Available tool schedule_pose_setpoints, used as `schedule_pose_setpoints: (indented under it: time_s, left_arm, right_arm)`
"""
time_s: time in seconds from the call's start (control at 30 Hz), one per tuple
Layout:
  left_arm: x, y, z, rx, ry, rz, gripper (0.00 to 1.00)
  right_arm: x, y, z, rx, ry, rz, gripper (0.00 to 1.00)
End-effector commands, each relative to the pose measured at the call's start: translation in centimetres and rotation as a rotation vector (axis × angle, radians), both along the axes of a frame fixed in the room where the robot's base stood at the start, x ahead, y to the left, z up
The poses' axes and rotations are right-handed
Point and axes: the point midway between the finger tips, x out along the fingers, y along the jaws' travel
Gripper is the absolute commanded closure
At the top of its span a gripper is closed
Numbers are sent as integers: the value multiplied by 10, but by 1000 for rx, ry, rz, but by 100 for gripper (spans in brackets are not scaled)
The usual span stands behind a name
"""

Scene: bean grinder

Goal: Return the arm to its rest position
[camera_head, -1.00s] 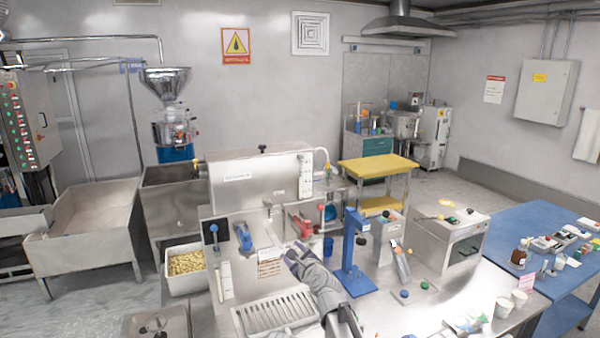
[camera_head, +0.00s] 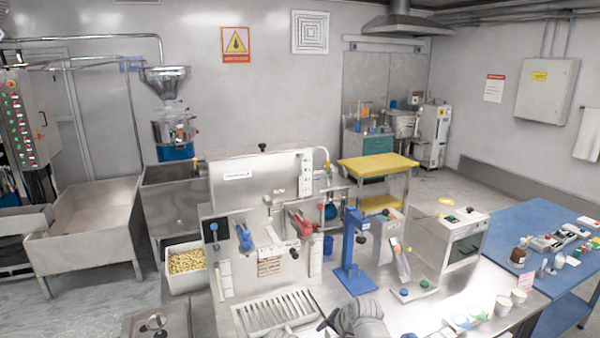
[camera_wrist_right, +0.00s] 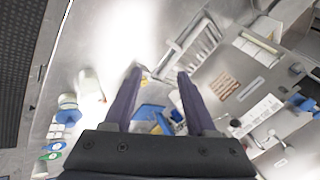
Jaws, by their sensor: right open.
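My right arm (camera_head: 360,322) shows at the bottom edge of the head view, right of the slatted drip tray (camera_head: 275,312) and in front of the blue press stand (camera_head: 352,262). Only part of it is in the picture. In the right wrist view, my right gripper (camera_wrist_right: 160,73) has its two dark fingers well apart with nothing held between them. Blue parts (camera_wrist_right: 152,112) show beyond and between the fingers, with the slatted tray (camera_wrist_right: 196,45) past the fingertips. My left gripper is in neither view.
The steel counter holds a grinder machine (camera_head: 262,190), a white bin of beans (camera_head: 187,262), a steel box (camera_head: 455,240) and paper cups (camera_head: 503,306). A blue table (camera_head: 530,225) stands at the right. A yellow-topped cart (camera_head: 378,165) stands behind.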

Motion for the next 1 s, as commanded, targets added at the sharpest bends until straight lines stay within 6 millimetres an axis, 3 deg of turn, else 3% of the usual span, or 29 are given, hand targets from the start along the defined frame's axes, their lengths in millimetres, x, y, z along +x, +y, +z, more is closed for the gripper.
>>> schedule_pose_setpoints:
  time_s: [0.03,0.1,0.47,0.5,1.0]
  left_arm:
    - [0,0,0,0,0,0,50]
    - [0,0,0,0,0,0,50]
    - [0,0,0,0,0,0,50]
    - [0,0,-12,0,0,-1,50]
    - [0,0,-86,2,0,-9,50]
  right_arm:
    - [-21,-14,-7,-76,33,72,43]
    - [-44,-29,-16,-169,82,176,43]
    - [-139,-93,-33,-444,319,582,43]
    - [-139,-82,-45,-451,322,609,43]
    - [-184,8,-118,-556,375,869,43]
